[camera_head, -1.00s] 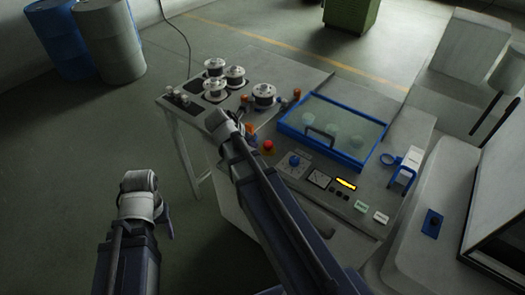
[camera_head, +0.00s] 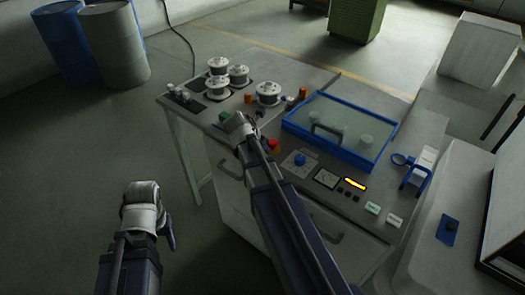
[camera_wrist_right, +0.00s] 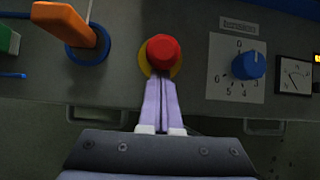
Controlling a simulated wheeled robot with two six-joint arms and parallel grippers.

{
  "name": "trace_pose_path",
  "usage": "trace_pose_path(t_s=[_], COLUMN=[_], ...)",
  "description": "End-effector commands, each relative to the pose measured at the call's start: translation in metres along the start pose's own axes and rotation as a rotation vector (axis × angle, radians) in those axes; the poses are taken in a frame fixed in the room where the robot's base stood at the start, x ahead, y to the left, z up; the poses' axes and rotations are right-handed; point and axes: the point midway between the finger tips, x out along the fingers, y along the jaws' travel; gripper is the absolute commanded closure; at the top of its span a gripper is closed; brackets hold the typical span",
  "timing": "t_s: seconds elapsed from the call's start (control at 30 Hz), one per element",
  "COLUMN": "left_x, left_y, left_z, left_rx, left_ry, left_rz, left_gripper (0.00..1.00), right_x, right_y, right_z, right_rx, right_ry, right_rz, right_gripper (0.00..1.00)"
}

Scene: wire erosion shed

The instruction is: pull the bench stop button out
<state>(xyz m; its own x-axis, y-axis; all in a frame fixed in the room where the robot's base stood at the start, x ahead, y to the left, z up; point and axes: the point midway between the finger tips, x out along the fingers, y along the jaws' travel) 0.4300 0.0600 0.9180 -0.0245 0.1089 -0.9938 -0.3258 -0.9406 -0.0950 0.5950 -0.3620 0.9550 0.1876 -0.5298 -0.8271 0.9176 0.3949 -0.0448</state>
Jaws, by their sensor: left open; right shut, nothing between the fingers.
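The bench stop button (camera_wrist_right: 164,52) is a red mushroom head on a yellow base, set in the grey bench panel. In the head view the red button (camera_head: 274,144) is partly hidden behind my right gripper. My right gripper (camera_wrist_right: 160,84) is shut and empty. Its fingertips overlap the near edge of the button in the right wrist view; I cannot tell whether they touch it. It also shows in the head view (camera_head: 258,138). My left gripper (camera_head: 168,232) is open, low at the left, over the floor and away from the bench.
Right of the button is a blue dial (camera_wrist_right: 247,65) and a meter (camera_wrist_right: 293,73). Left are a blue ring (camera_wrist_right: 89,47) with an orange-handled thing (camera_wrist_right: 62,22). Wire spools (camera_head: 218,87) and a blue-framed clear cover (camera_head: 340,130) stand farther back.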

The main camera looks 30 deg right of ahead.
Motion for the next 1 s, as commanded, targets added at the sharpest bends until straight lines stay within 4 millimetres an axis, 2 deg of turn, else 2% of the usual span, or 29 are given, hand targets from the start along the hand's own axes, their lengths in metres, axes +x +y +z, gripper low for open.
trace_pose_path(t_s=[0.1, 0.47, 0.77, 1.0], left_x=[0.004, 0.003, -0.020, -0.018], left_y=[0.000, 0.000, -0.002, -0.002], left_z=[0.000, 0.000, 0.001, 0.001], left_rx=[0.000, 0.000, 0.000, 0.000], left_ry=[0.000, 0.000, 0.000, 0.000], left_rz=[0.000, 0.000, 0.000, 0.000], left_gripper=[0.46, 0.46, 0.46, 0.46], right_x=[0.005, 0.005, -0.013, -0.011], right_y=[0.000, 0.000, -0.001, 0.000], right_z=[0.000, 0.001, 0.016, 0.018], right_rx=[0.000, 0.000, 0.000, 0.000], right_ry=[0.000, 0.000, -0.002, -0.007], right_rz=[0.000, 0.000, 0.000, 0.002], right_gripper=[1.00, 1.00, 1.00, 1.00])
